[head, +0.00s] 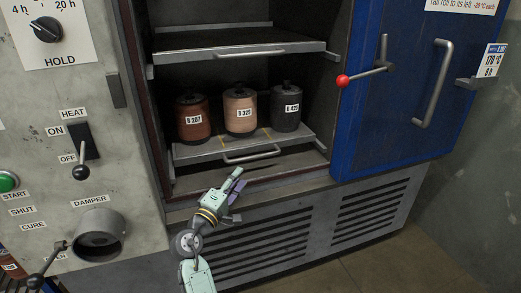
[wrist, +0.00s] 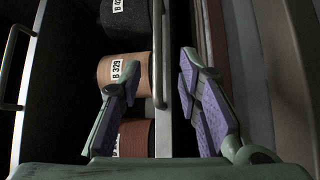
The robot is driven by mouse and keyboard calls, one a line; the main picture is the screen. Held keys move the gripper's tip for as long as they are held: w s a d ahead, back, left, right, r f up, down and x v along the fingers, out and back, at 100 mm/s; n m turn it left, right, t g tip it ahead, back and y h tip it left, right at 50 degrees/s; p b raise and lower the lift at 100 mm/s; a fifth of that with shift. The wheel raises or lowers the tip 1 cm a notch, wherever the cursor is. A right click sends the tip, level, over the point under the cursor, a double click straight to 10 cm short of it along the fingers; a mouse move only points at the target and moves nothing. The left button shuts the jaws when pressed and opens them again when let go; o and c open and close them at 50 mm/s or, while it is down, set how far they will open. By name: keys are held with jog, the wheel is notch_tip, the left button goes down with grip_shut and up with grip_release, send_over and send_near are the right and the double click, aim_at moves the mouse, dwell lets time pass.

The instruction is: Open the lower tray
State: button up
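The lower tray (head: 195,152) is a grey shelf inside the open oven, with a bar handle (head: 250,156) along its front edge. It carries three rolls: brown B 207 (head: 193,122), tan B 329 (head: 240,114) and dark grey B 420 (head: 285,113). My gripper (head: 238,180) is just in front of and below the handle. In the wrist view my gripper (wrist: 148,78) is open and empty, its purple-padded fingers apart. The tray handle (wrist: 158,50) appears between the fingers there; I cannot tell whether anything touches it.
The upper tray (head: 240,50) is empty above, with its own handle, which also shows at left in the wrist view (wrist: 14,65). The blue door (head: 400,110) stands open at right. The control panel (head: 80,150) is at left. The floor at front right is clear.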

aim_at(252, 157)
jog(key=p+x, duration=0.2)
jog(key=x, duration=0.8)
jog(key=shift+w+d+r, duration=0.1)
jog(key=shift+w+r, duration=0.1)
jog(key=shift+w, duration=0.2)
jog(key=shift+c, duration=0.2)
grip_shut()
